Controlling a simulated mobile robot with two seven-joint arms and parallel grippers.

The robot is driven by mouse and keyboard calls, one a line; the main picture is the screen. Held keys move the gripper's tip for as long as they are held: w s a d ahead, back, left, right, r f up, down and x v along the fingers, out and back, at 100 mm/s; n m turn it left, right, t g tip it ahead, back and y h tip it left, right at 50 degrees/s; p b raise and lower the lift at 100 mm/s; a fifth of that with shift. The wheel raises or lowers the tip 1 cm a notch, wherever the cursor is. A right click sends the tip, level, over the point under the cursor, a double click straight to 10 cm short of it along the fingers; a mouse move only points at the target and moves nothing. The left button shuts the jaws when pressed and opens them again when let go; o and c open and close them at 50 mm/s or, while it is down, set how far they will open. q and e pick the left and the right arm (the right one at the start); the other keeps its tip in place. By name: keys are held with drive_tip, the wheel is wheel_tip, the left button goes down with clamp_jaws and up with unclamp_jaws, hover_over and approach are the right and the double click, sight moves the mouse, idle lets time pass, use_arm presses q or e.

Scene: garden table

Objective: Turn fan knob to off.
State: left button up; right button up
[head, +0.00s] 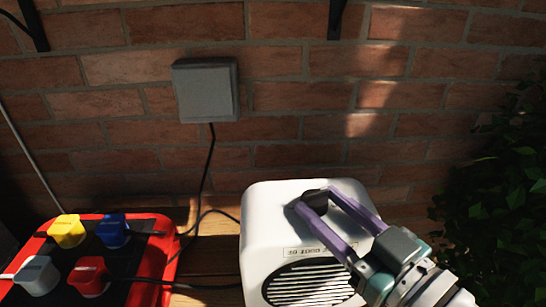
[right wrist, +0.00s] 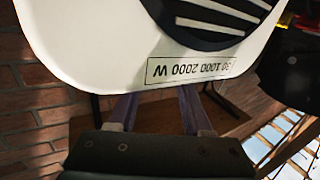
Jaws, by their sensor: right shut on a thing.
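The fan (head: 262,215) is a white box with rounded corners and a dark round grille on its front. A small label strip reads "1000 2000 W" in the right wrist view, where the fan's white front (right wrist: 110,65) hangs upside down. The dark fan knob (head: 314,198) is on the top face. My right gripper (head: 318,195) comes in from the lower right with its two purple fingers on either side of the knob, shut on it. In the right wrist view the fingers run behind the fan's edge, so the knob and its pointer are hidden. My left gripper is out of view.
A red box (head: 160,251) with yellow, blue, white and red plug-like pieces stands at left. A black cable hangs from a grey wall box (head: 206,90) on the brick wall (head: 290,100). Leafy ivy (head: 500,200) fills the right side.

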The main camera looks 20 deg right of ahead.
clamp_jaws()
drive_tip(key=shift+n+y, duration=0.3)
